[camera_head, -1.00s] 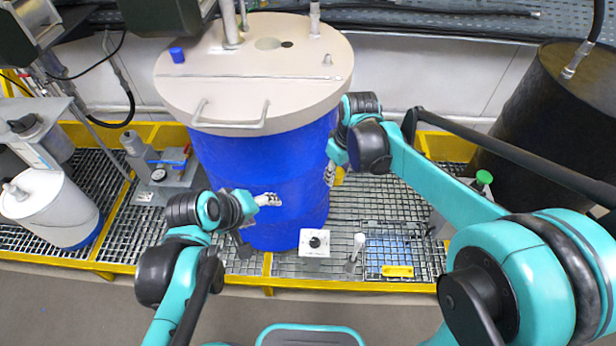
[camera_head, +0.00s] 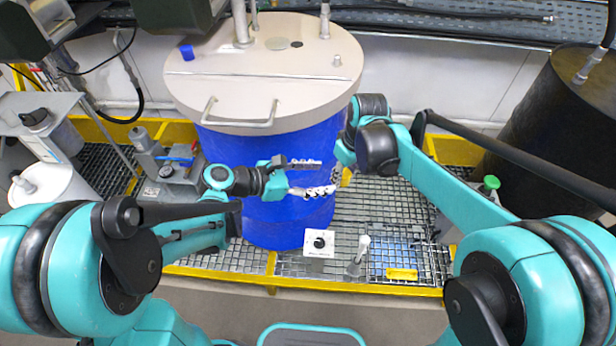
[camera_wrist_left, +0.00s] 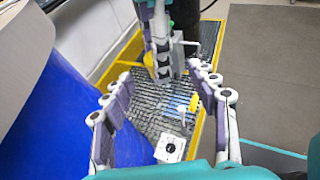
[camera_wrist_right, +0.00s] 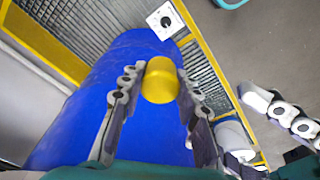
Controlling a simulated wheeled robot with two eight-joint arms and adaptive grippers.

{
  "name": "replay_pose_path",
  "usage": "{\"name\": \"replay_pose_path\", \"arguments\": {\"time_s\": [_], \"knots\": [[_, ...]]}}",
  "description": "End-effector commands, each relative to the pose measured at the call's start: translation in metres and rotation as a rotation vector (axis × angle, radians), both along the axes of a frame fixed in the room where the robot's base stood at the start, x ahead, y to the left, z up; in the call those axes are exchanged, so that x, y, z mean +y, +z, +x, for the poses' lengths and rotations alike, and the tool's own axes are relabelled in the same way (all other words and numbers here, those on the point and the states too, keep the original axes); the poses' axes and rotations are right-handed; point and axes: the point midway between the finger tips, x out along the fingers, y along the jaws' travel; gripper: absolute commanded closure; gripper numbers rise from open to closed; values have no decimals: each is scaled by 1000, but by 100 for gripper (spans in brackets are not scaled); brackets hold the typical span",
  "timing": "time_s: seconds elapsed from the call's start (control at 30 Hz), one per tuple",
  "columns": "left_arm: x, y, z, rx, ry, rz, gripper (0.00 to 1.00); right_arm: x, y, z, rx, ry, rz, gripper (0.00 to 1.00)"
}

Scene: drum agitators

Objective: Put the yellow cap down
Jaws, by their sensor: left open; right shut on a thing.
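The yellow cap (camera_wrist_right: 160,80) is between the fingertips of my right gripper (camera_wrist_right: 157,88), which is shut on it in front of the blue drum. In the left wrist view the cap (camera_wrist_left: 162,58) shows partly hidden at the right gripper's tip. In the head view the right gripper (camera_head: 343,178) is mostly hidden behind its own wrist. My left gripper (camera_head: 322,177) is open and empty in front of the blue drum (camera_head: 265,215). Its spread fingers (camera_wrist_left: 160,95) show in the left wrist view, pointing toward the right gripper, apart from the cap.
A yellow block (camera_head: 402,274) lies at the front edge. A black drum (camera_head: 545,120) is at the right.

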Motion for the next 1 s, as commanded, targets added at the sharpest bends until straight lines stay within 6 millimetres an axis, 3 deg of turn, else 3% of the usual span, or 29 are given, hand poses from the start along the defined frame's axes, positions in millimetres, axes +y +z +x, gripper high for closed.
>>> {"name": "replay_pose_path", "arguments": {"time_s": [0.2,0.4,0.87,1.0], "knots": [[-38,-17,18,-2,-6,2,41,0,0,0,0,0,0,100],[-62,-29,32,-2,-2,2,41,0,0,0,0,0,0,100],[-74,-34,38,-2,0,2,41,0,0,0,0,0,0,100],[-74,-34,38,-2,0,3,73,0,0,0,0,0,0,100]]}}
